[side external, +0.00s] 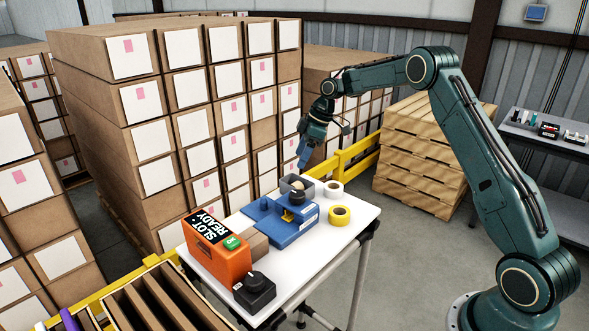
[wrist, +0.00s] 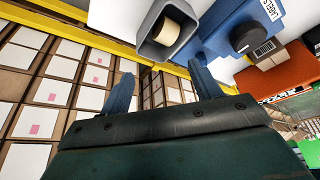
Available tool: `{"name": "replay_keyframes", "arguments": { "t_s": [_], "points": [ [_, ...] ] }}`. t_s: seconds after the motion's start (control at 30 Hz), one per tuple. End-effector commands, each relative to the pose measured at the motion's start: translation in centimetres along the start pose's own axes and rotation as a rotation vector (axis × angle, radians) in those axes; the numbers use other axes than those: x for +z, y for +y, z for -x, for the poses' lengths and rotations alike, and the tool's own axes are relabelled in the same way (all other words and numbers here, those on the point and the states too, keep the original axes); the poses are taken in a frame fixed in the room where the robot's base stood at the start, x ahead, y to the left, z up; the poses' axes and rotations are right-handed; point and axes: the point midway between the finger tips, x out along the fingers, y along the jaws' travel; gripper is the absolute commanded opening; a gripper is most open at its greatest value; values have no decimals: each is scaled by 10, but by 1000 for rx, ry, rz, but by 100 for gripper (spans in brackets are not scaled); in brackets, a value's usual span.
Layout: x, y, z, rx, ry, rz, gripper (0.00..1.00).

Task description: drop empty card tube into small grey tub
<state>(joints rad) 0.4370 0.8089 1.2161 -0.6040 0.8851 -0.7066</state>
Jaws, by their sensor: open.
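The small grey tub (wrist: 150,48) is at the top middle of the wrist view. The card tube (wrist: 168,38), a tan roll, is inside it. In the side view the tub (side external: 312,183) sits at the far end of the white table, with the tan tube (side external: 298,185) just showing in it, partly hidden. My gripper (side external: 303,158) hangs above the far table end near the tub, apart from it. In the wrist view my gripper (wrist: 163,82) has its two blue fingers spread, with nothing between them.
A blue device (side external: 278,222) with a black knob stands beside the tub. A white roll (side external: 333,188) and yellow tape roll (side external: 340,215) lie close by. An orange unit (side external: 212,248) stands at the near end. Stacked cartons (side external: 180,110) and a yellow rail (side external: 355,150) lie beyond.

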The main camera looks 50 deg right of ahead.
Motion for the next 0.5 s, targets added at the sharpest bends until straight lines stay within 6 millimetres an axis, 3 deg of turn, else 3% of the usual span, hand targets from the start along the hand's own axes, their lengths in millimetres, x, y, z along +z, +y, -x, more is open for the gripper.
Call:
{"name": "replay_keyframes", "arguments": {
  "t_s": [0.27, 0.5],
  "points": [
    [0, 1, 33, 4, 2, 1, 63],
    [0, 1, 74, 5, 2, 1, 63]
  ]
}}
